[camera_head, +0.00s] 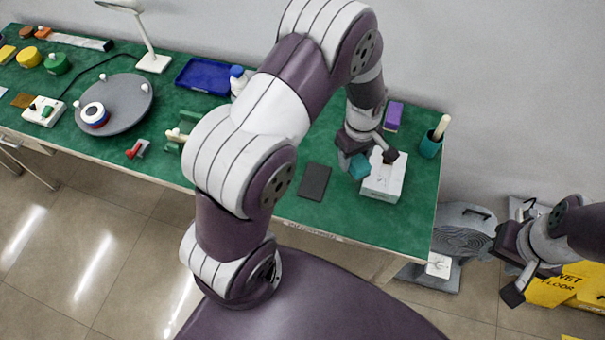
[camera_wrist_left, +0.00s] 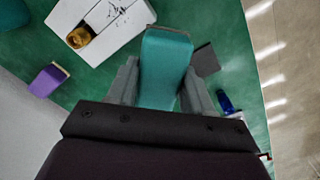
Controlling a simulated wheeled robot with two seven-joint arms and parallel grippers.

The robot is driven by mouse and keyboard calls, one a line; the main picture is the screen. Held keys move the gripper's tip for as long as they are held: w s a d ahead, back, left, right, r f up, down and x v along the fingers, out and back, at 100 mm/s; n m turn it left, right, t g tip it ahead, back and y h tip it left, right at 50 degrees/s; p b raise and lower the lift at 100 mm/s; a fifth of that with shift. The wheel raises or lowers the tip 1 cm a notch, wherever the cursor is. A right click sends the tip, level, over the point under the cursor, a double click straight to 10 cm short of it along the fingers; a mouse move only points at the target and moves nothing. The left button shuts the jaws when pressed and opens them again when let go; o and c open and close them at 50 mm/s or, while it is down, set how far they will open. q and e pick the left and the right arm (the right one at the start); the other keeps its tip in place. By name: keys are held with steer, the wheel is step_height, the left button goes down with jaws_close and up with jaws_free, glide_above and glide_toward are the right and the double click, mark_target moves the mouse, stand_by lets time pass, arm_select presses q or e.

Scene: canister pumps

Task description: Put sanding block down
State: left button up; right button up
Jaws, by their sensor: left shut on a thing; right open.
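My left gripper (camera_head: 367,158) is shut on a teal sanding block (camera_head: 358,166), above the green table beside a white box. In the left wrist view the teal block (camera_wrist_left: 165,68) sits between the two fingers (camera_wrist_left: 158,88), with the white box (camera_wrist_left: 100,25) close by at upper left. A dark grey flat pad (camera_head: 314,182) lies on the table to the left of the block; part of it shows in the wrist view (camera_wrist_left: 205,60). My right gripper (camera_head: 515,268) is open and empty, off the table at right.
The white box (camera_head: 383,180) stands at the table's right end, near a purple block (camera_head: 393,116) and a green cup (camera_head: 430,146). A blue tray (camera_head: 206,76), grey turntable (camera_head: 116,106) and lamp (camera_head: 152,62) are further left. Yellow wet-floor signs (camera_head: 560,288) stand at right.

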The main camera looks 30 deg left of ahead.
arm_select(q)
steer(key=s+a+f+p, duration=0.1)
steer(key=s+a+f, duration=0.1)
steer(key=a+f, duration=0.15)
glide_above(315, 181)
steer(key=shift+s+a+f, duration=0.1)
steer(key=shift+a+f, duration=0.05)
steer(key=shift+f, duration=0.45)
steer(key=shift+s+a+f, duration=0.1)
steer(key=shift+f, duration=0.45)
steer(key=f, duration=0.2)
steer(key=f+p, duration=0.1)
steer(key=shift+w+d+f, duration=0.2)
steer(key=shift+d+f, duration=0.15)
steer(key=shift+f, duration=0.1)
steer(key=shift+a, duration=0.2)
steer(key=shift+f, duration=0.15)
steer(key=o, duration=1.1)
steer(key=shift+d, duration=0.1)
arm_select(e)
step_height(315, 181, up, 2)
steer(key=shift+w+d+r, duration=0.1)
